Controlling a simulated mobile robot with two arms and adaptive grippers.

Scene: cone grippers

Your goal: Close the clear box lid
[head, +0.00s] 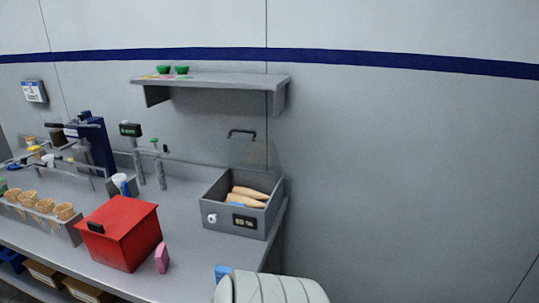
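A grey open-topped box (218,220) stands at the right end of the counter, with several tan cone-like pieces (250,192) inside. Its clear lid (258,154) is raised upright at the back of the box and is hard to make out against the wall. A dark handle (242,132) shows at the lid's top edge. The box front has a white round knob and a dark label. Neither of my grippers can be made out in the head view.
A red lidded box (125,240) and a small pink block (162,258) stand left of the grey box. A cone rack (60,228) is at far left. A shelf (210,80) hangs above. A white ribbed shape fills the bottom centre, beside a small blue item (222,272).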

